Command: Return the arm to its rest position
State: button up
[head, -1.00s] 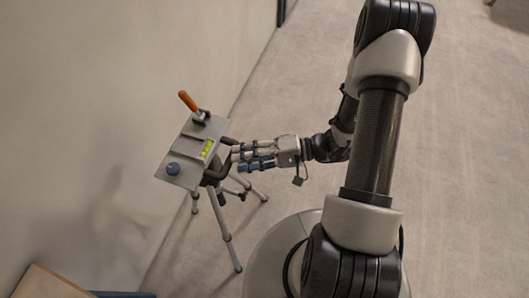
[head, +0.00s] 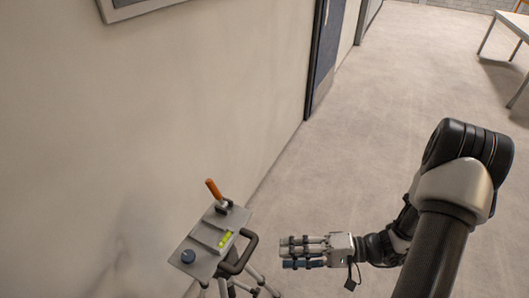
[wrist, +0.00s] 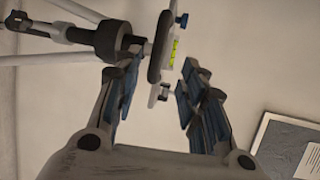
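My gripper (head: 284,252) is to the right of a tripod-mounted metal plate (head: 207,243), apart from it. In the wrist view my gripper (wrist: 158,92) has its blue-padded fingers spread with nothing between them. The plate carries an orange-handled lever (head: 214,190), a yellow-green level vial (head: 226,239) and a dark blue knob (head: 188,256). A black loop handle (head: 247,250) at the plate's right side faces my gripper, with a gap between. In the wrist view the tripod (wrist: 60,62) and plate lie beyond the fingers, sideways in the picture.
A pale wall (head: 150,120) stands close behind and left of the tripod, with a framed picture and a dark door (head: 325,50). Grey floor (head: 400,110) is open to the right and behind. A white table (head: 512,22) stands far back right.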

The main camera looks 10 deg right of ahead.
jog(key=s+r+n+h, duration=0.2)
jog(key=s+r+h, duration=0.3)
jog(key=r, duration=0.6)
jog(key=s+r+n+h, duration=0.2)
jog(key=s+r+h, duration=0.3)
jog(key=r+h, duration=0.5)
jog(key=shift+s+a+r+t, duration=0.2)
jog(key=shift+a+r+t, duration=0.1)
jog(key=shift+r+t, duration=0.15)
